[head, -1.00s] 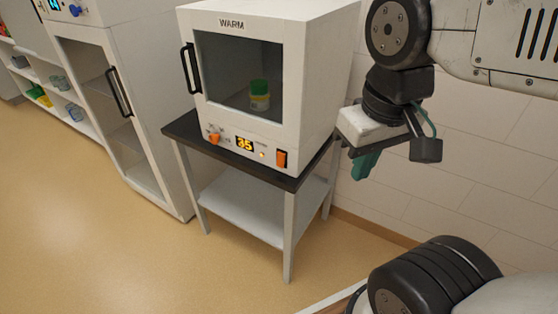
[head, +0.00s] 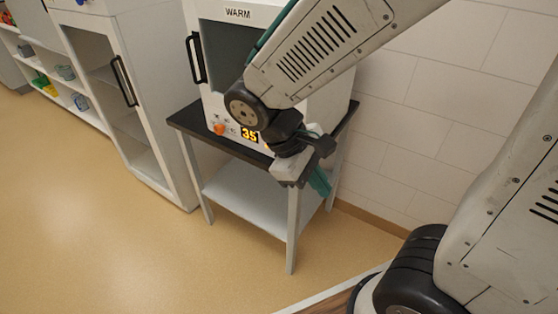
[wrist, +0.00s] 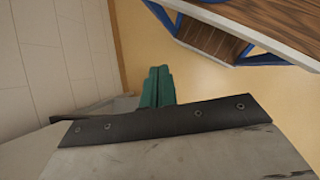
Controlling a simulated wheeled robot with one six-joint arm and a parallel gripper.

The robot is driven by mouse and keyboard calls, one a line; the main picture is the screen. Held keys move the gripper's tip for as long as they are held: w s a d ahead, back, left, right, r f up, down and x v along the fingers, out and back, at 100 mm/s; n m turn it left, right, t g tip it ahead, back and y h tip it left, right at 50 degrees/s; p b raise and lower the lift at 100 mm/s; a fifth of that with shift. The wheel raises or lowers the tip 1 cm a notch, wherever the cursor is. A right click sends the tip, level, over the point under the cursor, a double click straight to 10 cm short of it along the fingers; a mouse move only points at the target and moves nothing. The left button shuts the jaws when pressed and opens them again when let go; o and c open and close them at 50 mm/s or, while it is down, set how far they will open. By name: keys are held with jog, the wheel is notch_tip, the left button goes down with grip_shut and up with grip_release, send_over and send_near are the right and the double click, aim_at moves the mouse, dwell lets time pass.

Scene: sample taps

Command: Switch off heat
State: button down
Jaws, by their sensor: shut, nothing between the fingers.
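The white warming cabinet marked WARM (head: 237,14) stands on a dark-topped table. Its orange knob (head: 219,129) and lit display reading 35 (head: 249,135) show on the lower front panel in the head view. The orange rocker switch at the right of that panel is hidden behind my arm. My gripper (head: 320,184) is in front of the cabinet's lower right part, below panel height, with its green fingers pointing down and right. In the wrist view the green fingers (wrist: 157,87) are together with nothing between them, over the floor.
The table (head: 187,121) has a lower white shelf (head: 250,194). A white cabinet with a black handle (head: 122,88) stands to the left. A tiled wall (head: 400,130) is at right. The wrist view shows a wood-topped surface with blue parts (wrist: 215,42). The tan floor in front is open.

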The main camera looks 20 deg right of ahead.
jog(key=w+a+f+n+t+h, duration=0.3)
jog(key=w+a+f+n+t, duration=0.1)
jog(key=w+f+n+t, duration=0.2)
jog(key=w+a+f+n+t+h, duration=0.4)
jog(key=w+f+n+t, duration=0.3)
jog(key=w+n, duration=0.4)
jog(key=shift+a+f+n+h, duration=0.3)
jog(key=shift+a+f+n, duration=0.3)
jog(key=shift+a+f, duration=0.15)
jog(key=x, duration=1.4)
jog(key=shift+a, duration=0.1)
